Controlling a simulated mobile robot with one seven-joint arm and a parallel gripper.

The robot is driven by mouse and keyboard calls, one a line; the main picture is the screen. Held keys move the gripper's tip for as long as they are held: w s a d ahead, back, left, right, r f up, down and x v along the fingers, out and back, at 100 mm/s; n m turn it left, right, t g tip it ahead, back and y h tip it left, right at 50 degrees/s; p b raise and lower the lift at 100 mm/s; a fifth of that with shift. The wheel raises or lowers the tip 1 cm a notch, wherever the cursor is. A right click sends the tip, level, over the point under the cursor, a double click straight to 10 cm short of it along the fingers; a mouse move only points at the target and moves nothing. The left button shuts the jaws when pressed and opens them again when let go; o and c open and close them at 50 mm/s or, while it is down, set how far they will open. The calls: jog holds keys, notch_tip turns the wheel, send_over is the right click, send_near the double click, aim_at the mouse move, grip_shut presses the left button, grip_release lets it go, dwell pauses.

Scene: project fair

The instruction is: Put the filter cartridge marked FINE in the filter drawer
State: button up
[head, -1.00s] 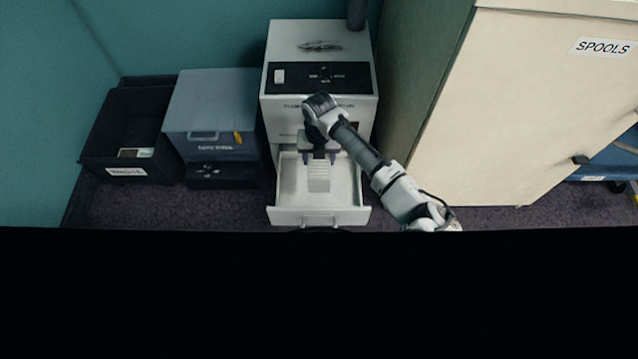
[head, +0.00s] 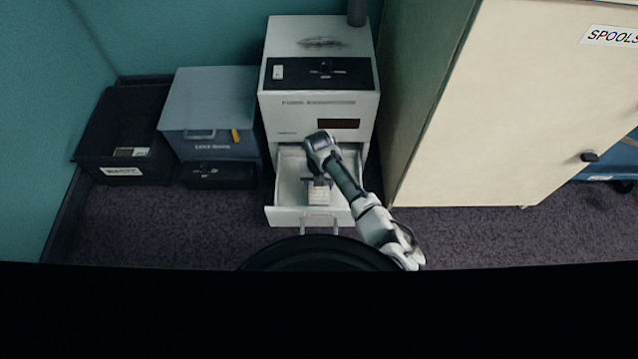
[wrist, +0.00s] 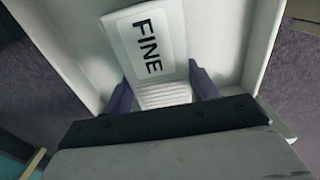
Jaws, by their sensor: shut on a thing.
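The filter cartridge (wrist: 150,42) is white with a ribbed part and a label reading FINE in the wrist view. My gripper (wrist: 163,92) is shut on it, with one finger on each side of the ribbed part. In the head view my gripper (head: 318,181) points down over the open filter drawer (head: 287,215), and the cartridge (head: 318,195) shows below it, within the drawer's outline. The drawer is white, pulled out at the bottom of the white machine. Whether the cartridge touches the drawer floor I cannot tell.
The white fume machine (head: 318,110) stands behind the drawer. Left of it are a grey-blue box (head: 212,110) and a black waste bin (head: 95,150). A tall cream cabinet (head: 500,110) marked SPOOLS stands close on the right. Carpet (head: 215,225) lies clear in front.

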jog(key=shift+f, duration=0.15)
jog(key=o, duration=1.1)
notch_tip(320, 180, up, 12)
jog(key=p, duration=0.3)
jog(key=shift+r, duration=0.25)
